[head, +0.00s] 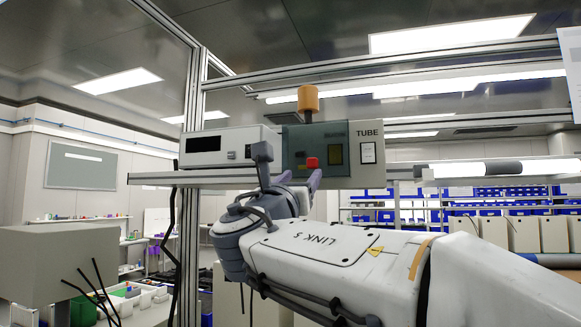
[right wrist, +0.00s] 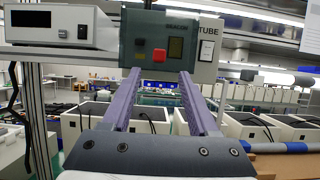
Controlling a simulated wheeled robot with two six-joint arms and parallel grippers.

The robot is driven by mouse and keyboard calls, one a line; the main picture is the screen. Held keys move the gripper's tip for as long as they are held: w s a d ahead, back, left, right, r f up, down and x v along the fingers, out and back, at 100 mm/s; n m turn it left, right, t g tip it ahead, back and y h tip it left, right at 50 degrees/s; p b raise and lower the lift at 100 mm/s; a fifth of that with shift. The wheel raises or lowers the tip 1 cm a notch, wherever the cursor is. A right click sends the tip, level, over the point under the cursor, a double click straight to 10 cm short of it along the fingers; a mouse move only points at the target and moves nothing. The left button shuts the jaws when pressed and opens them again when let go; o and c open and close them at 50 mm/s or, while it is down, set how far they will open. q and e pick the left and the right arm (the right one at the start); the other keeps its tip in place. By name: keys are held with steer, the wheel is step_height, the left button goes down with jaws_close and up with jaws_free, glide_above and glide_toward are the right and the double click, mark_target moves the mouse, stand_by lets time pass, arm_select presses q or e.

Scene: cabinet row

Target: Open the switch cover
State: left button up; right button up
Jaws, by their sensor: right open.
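I cannot tell the cover's edges apart. My right gripper (head: 300,182) is open and empty, its purple fingers below and in front of the red button (right wrist: 159,56). My left gripper is not in view.
A white device (head: 222,146) with a black display stands left of the sealer on the metal shelf (head: 150,178). An orange cylinder (head: 308,98) tops the sealer. A metal post (head: 190,230) and dark cables (head: 170,225) are at the left. White boxes line the background.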

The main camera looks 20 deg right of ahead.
mark_target(310, 164)
steer(key=p+x, duration=0.4)
steer(key=x, duration=0.4)
steer(key=shift+w+d+r, duration=0.1)
steer(key=shift+w+r, duration=0.15)
steer(key=shift+w, duration=0.05)
steer(key=shift+w+d+r+p, duration=0.1)
steer(key=shift+w+d+p, duration=0.25)
steer(key=shift+w+p, duration=0.15)
jaws_close()
stand_by(0.5)
